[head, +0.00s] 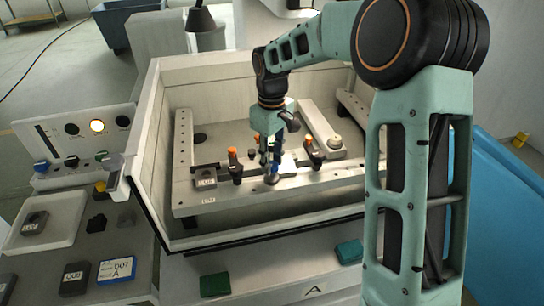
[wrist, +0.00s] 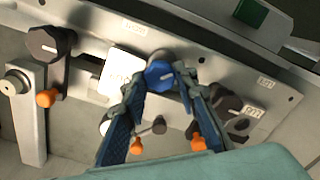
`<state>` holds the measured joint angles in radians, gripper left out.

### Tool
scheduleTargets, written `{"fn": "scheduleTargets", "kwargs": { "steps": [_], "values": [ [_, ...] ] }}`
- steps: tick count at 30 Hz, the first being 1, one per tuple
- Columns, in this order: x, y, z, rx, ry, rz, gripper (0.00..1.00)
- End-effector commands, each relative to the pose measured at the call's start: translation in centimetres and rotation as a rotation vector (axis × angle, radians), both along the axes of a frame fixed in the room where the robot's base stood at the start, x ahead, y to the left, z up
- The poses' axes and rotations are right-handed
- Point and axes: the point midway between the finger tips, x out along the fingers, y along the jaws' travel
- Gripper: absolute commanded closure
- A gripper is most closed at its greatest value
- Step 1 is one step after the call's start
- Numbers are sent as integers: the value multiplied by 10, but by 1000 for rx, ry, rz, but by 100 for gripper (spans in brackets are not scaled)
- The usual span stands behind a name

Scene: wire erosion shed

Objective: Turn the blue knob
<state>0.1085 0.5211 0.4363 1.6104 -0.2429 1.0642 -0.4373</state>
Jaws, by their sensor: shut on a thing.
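In the wrist view the blue knob (wrist: 159,73) sits on a metal rail, with a pale mark on its face. My gripper (wrist: 162,86) has one blue-padded finger on each side of the knob and is shut on it. In the head view my gripper (head: 270,168) points down at the front rail inside the open-topped tank, with the blue knob (head: 272,179) at its fingertips. The fingers partly hide the knob's sides.
Dark knobs flank it, on the left (wrist: 50,43) and the right (wrist: 224,101). Several orange-tipped clamps stand close by, including one at left (head: 233,155). The tank's front wall (head: 262,231) rises before the rail. A control panel (head: 75,140) is at left.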

Motion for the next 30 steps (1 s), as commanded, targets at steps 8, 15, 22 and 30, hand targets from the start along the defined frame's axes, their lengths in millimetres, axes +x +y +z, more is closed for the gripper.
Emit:
{"fn": "scheduleTargets", "kwargs": {
  "steps": [8,15,22,30],
  "values": [
    [0,0,1,-2,1,183,97],
    [0,0,0,-1,1,266,97],
    [0,0,0,-1,1,292,97],
    [0,0,-1,-1,1,293,97]
  ]
}}
